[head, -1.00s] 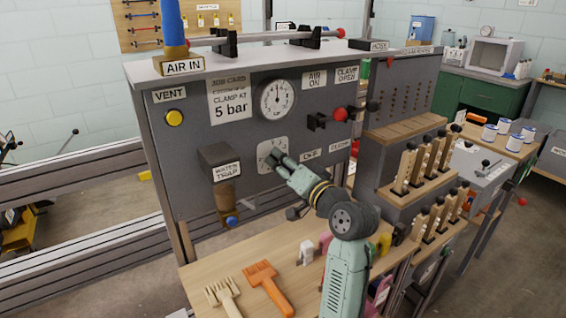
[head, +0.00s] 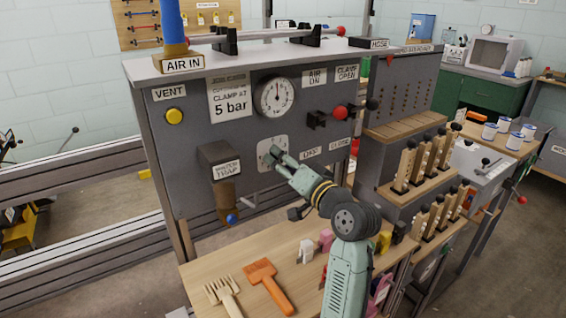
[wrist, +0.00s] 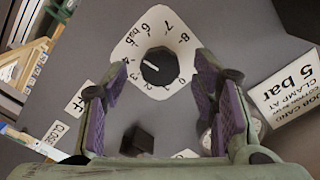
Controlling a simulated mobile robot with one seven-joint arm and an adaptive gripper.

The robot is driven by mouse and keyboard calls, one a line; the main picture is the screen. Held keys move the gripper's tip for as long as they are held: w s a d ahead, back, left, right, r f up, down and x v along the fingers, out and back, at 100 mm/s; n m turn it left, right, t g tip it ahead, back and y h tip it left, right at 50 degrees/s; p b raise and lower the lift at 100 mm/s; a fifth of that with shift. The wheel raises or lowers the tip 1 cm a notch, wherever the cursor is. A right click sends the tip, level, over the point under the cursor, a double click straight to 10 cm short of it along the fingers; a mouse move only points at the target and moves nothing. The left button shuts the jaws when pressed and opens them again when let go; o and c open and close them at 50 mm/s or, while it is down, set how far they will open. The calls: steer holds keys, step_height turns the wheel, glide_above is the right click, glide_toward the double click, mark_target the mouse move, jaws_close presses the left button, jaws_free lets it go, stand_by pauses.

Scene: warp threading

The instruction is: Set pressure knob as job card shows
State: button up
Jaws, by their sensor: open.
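The black pressure knob (wrist: 158,66) sits on a white dial plate (wrist: 135,50) with printed numbers. Its white mark points toward the plate's left side in the wrist view; the exact number is hard to read. The plate also shows in the head view (head: 267,150), partly behind my gripper (head: 274,156). In the wrist view my gripper (wrist: 165,100) is open and empty, its purple-padded fingers on either side of the knob with gaps, not touching it. The job card (head: 231,97) reads "CLAMP AT 5 bar" and shows at right in the wrist view (wrist: 290,88).
The round gauge (head: 274,97) is above the dial. A water trap (head: 222,165) juts out left of it, and a lever with a red ball (head: 340,112) sticks out to the right. Below, the wooden bench (head: 225,262) carries an orange brush (head: 268,284) and a comb.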

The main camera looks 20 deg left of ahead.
steer(key=v, duration=1.1)
steer(key=shift+s+d, duration=0.15)
